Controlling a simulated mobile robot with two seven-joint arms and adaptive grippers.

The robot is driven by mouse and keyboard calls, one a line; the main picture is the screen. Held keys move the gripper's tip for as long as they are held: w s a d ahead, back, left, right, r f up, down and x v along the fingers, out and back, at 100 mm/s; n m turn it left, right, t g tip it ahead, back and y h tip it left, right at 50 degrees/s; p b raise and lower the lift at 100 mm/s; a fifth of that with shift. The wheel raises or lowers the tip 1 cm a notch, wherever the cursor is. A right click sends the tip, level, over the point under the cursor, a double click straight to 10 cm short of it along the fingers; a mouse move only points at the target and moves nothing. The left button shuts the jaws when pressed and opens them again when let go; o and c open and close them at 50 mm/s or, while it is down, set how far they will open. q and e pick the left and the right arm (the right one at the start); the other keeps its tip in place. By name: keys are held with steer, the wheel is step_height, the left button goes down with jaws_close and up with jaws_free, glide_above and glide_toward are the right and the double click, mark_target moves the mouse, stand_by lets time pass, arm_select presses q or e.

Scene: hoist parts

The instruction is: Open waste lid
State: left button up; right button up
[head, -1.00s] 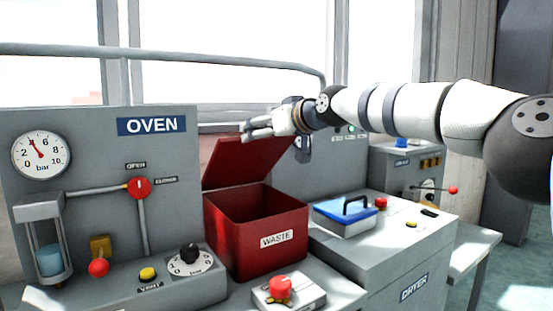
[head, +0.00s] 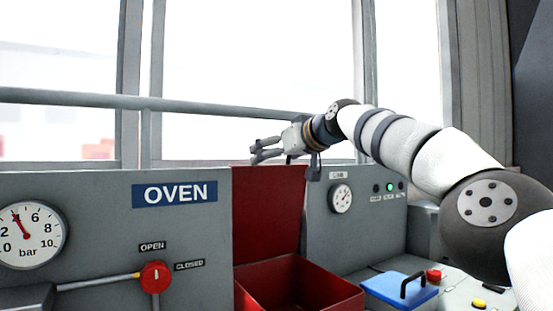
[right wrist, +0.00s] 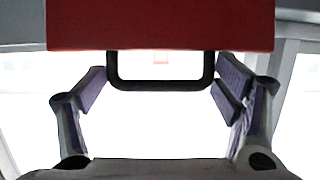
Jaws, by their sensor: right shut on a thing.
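The red waste lid (head: 268,215) stands about upright at the back of the red waste bin (head: 340,292), whose top is open. In the right wrist view, the lid (right wrist: 160,25) fills the top edge, with its black handle (right wrist: 160,85) below it. The bin's lower front is cut off by the head view's bottom edge. My left gripper is not in view.
The oven panel (head: 100,230) with its gauge (head: 28,236) and red valve knob (head: 156,277) stands left of the bin. At right are a grey panel with a small gauge (head: 340,199) and a blue lid with a black handle (head: 398,291). A rail (head: 220,107) runs behind.

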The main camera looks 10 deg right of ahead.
steer(key=shift+d+r, duration=0.1)
steer(key=shift+r, duration=0.4)
steer(key=o, duration=1.4)
steer(key=shift+s+f, duration=0.1)
steer(key=shift+f, duration=0.05)
steer(key=shift+f, duration=0.1)
steer(key=v, duration=0.7)
steer(key=shift+s, duration=0.25)
